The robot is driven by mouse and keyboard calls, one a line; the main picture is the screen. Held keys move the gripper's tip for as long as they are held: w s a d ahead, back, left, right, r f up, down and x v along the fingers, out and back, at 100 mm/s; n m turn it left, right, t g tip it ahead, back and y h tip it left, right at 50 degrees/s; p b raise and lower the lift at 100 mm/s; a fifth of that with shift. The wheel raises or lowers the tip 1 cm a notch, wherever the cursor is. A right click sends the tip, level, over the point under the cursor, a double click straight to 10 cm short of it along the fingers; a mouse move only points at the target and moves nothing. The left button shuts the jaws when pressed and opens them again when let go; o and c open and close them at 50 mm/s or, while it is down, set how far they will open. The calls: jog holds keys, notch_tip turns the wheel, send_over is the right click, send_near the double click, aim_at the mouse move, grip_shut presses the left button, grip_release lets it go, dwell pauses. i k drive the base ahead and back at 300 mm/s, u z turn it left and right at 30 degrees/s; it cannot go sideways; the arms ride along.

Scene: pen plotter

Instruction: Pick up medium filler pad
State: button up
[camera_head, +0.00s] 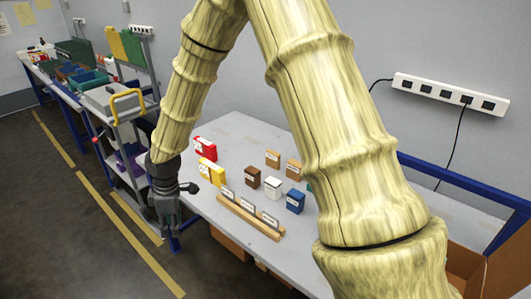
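Several small labelled blocks stand on the grey table (240,128), and their labels are too small to read, so I cannot tell which is the medium filler pad. They include a red block (205,149), a yellow block (211,172), a dark brown block (252,177), a white block (273,187), a blue block (295,201) and two tan blocks (272,158) behind. My gripper (168,222) points down beside the table's left end, left of the blocks and apart from them. Its fingers are too small and dark to tell whether they are open.
A wooden rack (250,217) with several label cards lies along the table's front edge. My arm hides the table's middle right. A grey cart (125,103) with a yellow handle stands at the left. A power strip (450,94) is on the wall. Cardboard boxes (229,243) sit below the table.

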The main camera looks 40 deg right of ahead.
aim_at(294, 167)
jog(key=z, duration=0.45)
jog(key=i, duration=1.15)
jog(key=z, duration=1)
jog(key=i, duration=0.3)
jog(key=z, duration=0.2)
